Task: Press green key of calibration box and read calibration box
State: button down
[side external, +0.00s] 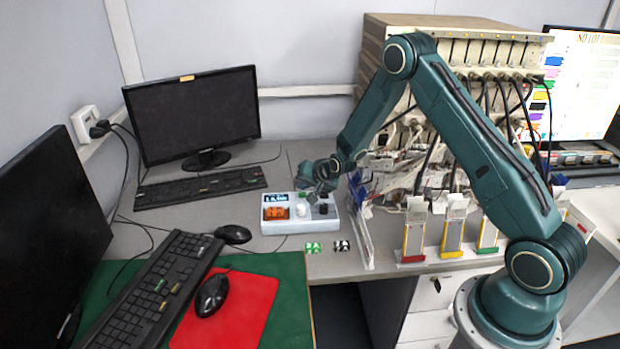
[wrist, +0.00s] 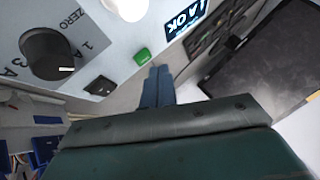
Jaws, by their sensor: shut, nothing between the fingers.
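The calibration box (side external: 290,226) is a white box on the grey desk, with a blue display (side external: 277,197), an orange part (side external: 276,213) and knobs on top. In the wrist view its panel (wrist: 95,40) shows a dark knob, a white knob, a black key (wrist: 100,86) and the green key (wrist: 142,57). The display (wrist: 186,17) appears there, tilted, and seems to read "1 A OK". My gripper (wrist: 158,72) is shut and empty, its blue fingertips just beside the green key; I cannot tell whether they touch the box. In the side view my gripper (side external: 322,190) is over the box's back right part.
Green (side external: 313,247) and black (side external: 341,246) small parts lie in front of the box. A clear upright panel (side external: 361,225) and pouch-cell holders (side external: 413,240) stand to the right. A cabled rack (side external: 450,30) is behind. Keyboard (side external: 200,188) and mouse (side external: 233,234) lie left.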

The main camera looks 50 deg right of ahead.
jog(key=shift+r, duration=2.5)
notch_tip(320, 180, up, 12)
jog(key=f+n, duration=0.1)
jog(key=n, duration=0.2)
send_over(304, 199)
jog(key=s+a, duration=0.4)
jog(key=s, duration=0.1)
jog(key=s+a+r+n+g, duration=0.1)
jog(key=s+a+r, duration=0.1)
jog(key=s+r, duration=0.3)
jog(key=s+a+r+n, duration=0.1)
jog(key=s+a+r, duration=0.2)
jog(key=s+r, duration=0.15)
jog(key=s+a+r+n+g, duration=0.1)
jog(key=s+a+r+n, duration=0.1)
jog(key=s, duration=1)
jog(key=s+a+r+n+g+y, duration=0.1)
jog(key=s+a+r+n, duration=0.1)
jog(key=s, duration=1.1)
jog(key=shift+a+n, duration=0.55)
jog(key=shift+n, duration=0.35)
